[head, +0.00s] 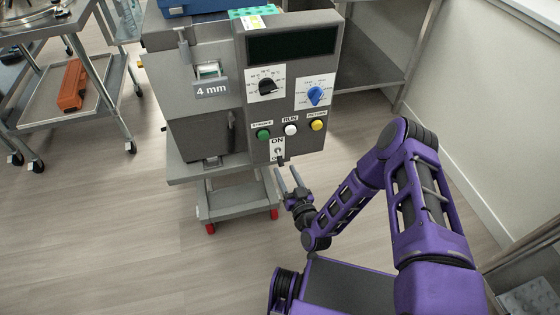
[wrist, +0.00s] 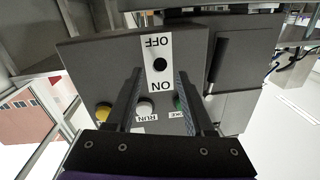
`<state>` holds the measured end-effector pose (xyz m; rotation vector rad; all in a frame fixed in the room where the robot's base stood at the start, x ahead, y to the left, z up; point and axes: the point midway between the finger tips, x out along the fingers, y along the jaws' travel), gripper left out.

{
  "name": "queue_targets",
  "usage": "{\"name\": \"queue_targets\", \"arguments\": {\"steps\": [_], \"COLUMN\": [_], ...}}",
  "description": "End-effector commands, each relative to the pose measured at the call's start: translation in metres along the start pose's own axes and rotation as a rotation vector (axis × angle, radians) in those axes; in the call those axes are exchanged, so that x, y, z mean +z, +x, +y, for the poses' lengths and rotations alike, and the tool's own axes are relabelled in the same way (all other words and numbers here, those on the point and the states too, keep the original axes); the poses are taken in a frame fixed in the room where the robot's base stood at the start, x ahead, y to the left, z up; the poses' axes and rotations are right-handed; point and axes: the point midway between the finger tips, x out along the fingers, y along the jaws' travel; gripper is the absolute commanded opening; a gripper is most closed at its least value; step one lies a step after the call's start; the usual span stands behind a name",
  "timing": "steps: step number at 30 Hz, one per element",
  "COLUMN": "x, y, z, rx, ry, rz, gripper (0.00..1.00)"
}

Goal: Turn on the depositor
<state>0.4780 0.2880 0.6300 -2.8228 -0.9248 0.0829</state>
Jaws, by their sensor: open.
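The depositor (head: 215,120) is a grey machine with a control panel (head: 320,125) on its right side. Its power switch (head: 280,160) sits low on the panel, on a white plate marked ON above and OFF below. Its dark lever appears near the OFF end. The wrist view is upside down: the switch's black round tip (wrist: 160,64) lies between OFF at the top and ON below. My gripper (head: 288,173) is open and empty, just below and in front of the switch. In the wrist view its fingers (wrist: 158,75) stand either side of the switch plate, apparently short of the lever.
Green, white and yellow buttons (head: 317,125) sit above the switch, with black and blue dials (head: 315,95) over them. A cart (head: 100,105) with an orange case (head: 73,84) stands left. A wall (head: 475,110) is at right. Floor in front of the machine is clear.

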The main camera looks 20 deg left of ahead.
Motion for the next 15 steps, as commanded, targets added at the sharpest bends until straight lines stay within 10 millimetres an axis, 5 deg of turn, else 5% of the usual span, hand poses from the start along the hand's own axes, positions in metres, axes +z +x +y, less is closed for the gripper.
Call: {"name": "queue_targets", "arguments": {"steps": [6, 15], "x": [0.0, 0.0], "y": [0.04, 0.06], "z": [0.001, 0.0], "rx": [0.0, -0.001], "ry": [-0.002, 0.0], "rz": [0.003, 0.0], "gripper": [0.53, 0.53]}}
